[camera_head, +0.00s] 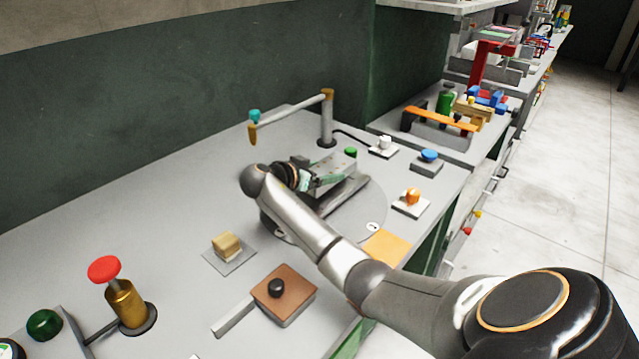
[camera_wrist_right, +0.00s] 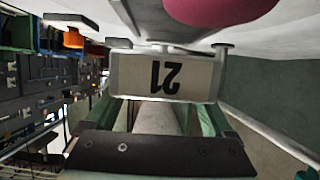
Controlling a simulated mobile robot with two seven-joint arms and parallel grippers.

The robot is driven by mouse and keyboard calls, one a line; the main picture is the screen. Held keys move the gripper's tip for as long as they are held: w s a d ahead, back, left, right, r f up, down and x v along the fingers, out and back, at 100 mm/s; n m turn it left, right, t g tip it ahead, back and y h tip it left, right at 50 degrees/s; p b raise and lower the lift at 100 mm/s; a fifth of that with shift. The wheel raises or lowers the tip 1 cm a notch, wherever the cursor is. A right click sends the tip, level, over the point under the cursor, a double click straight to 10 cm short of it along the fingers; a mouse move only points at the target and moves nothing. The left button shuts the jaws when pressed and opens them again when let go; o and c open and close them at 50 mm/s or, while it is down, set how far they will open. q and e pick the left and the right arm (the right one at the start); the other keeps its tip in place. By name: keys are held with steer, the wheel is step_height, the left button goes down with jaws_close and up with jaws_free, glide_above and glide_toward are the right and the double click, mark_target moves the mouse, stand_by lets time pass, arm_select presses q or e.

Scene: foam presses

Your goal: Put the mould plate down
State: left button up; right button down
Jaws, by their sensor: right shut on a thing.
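My right gripper (camera_head: 325,172) reaches over a round grey disc (camera_head: 372,212) on the bench and is shut on the mould plate. In the right wrist view a pale tag with the number 21 (camera_wrist_right: 165,77), upside down, sits in front of my gripper's green fingers (camera_wrist_right: 165,118); I take it as part of the plate. In the head view a grey slab (camera_head: 347,192) shows beside and below the gripper, over the disc. The arm hides part of it, and I cannot tell whether it touches the disc. My left gripper is not in view.
A post with a swing arm (camera_head: 326,118) stands behind the disc. An orange knob (camera_head: 412,196), a blue button (camera_head: 428,156) and an orange square (camera_head: 386,247) lie to the right. A yellow block (camera_head: 227,245), a brown block (camera_head: 284,295) and a red-topped brass plunger (camera_head: 125,303) stand left.

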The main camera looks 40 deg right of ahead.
steer(key=f, duration=0.2)
steer(key=shift+w+a+f, duration=0.25)
steer(key=shift+w+f, duration=0.15)
steer(key=shift+f, duration=0.3)
steer(key=shift+f, duration=0.15)
steer(key=shift+c, duration=1)
jaws_free()
steer(key=shift+f, duration=0.2)
steer(key=shift+o, duration=1)
steer(key=shift+r, duration=0.1)
